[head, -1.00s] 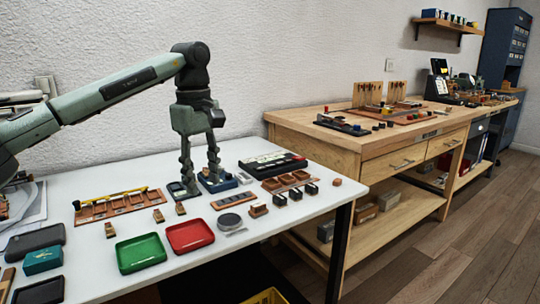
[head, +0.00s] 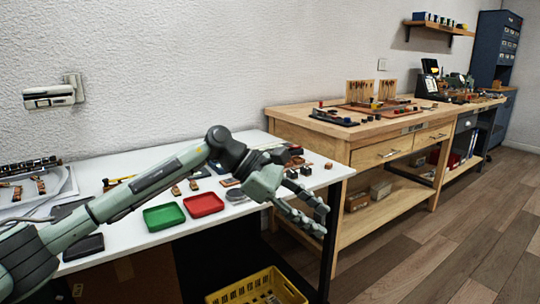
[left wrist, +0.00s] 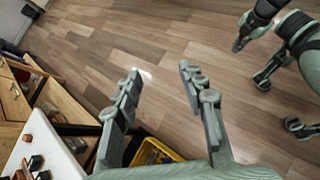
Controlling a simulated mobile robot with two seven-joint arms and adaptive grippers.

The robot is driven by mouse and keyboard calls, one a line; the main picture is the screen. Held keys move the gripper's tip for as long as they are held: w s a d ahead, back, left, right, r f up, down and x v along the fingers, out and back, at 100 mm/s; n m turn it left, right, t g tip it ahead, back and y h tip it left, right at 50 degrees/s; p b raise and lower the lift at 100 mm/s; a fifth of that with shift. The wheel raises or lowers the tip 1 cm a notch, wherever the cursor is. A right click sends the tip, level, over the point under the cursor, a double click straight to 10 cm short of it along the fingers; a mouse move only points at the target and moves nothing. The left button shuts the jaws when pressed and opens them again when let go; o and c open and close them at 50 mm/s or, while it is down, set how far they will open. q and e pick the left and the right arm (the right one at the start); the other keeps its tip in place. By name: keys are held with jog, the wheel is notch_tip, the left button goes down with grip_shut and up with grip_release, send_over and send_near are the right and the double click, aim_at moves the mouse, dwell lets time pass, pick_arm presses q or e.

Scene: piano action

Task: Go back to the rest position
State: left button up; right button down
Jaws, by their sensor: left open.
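My left gripper (head: 321,220) is open and empty in the head view. Other parts of my own body show at the top right of the left wrist view. The head view shows no right arm.
The white table (head: 118,225) holds a green tray (head: 164,217), a red tray (head: 203,204) and small parts. A wooden workbench (head: 345,140) stands right of my left gripper. Open wood floor (head: 450,240) lies farther right.

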pick_arm(q)
jog(key=d+r+n+t+h, duration=0.2)
jog(key=d+r+n+h, duration=0.2)
jog(key=d+n+h, duration=0.25)
jog(key=w+a+f+n+t+y, duration=0.4)
jog(key=a+n+t, duration=0.45)
jog(key=n, duration=0.55)
jog(key=w+a+f+n+t+y, duration=0.35)
jog(key=a+n+t, duration=0.5)
jog(key=n, duration=0.55)
jog(key=s+a+f+n+g+y, duration=0.2)
jog(key=s+a+f+n+y, duration=0.15)
jog(key=a+f+n, duration=0.5)
jog(key=s+a+f+n+g+y, duration=0.25)
jog(key=a+f+n+y, duration=0.3)
jog(key=f, duration=0.55)
jog(key=s+a+f+n+g, duration=0.2)
jog(key=s+f, duration=0.4)
jog(key=s, duration=0.4)
jog(key=s+a+f+n+g+y, duration=0.1)
jog(key=s+a+f+n+g, duration=0.2)
jog(key=s+a+f+g, duration=0.2)
jog(key=s+a+f+n+g+y, duration=0.1)
jog(key=s+a+f+n+g, duration=0.2)
jog(key=s+f, duration=0.5)
jog(key=s+a, duration=0.1)
jog(key=s, duration=0.5)
jog(key=shift+s+f, duration=0.15)
jog(key=shift+s, duration=0.15)
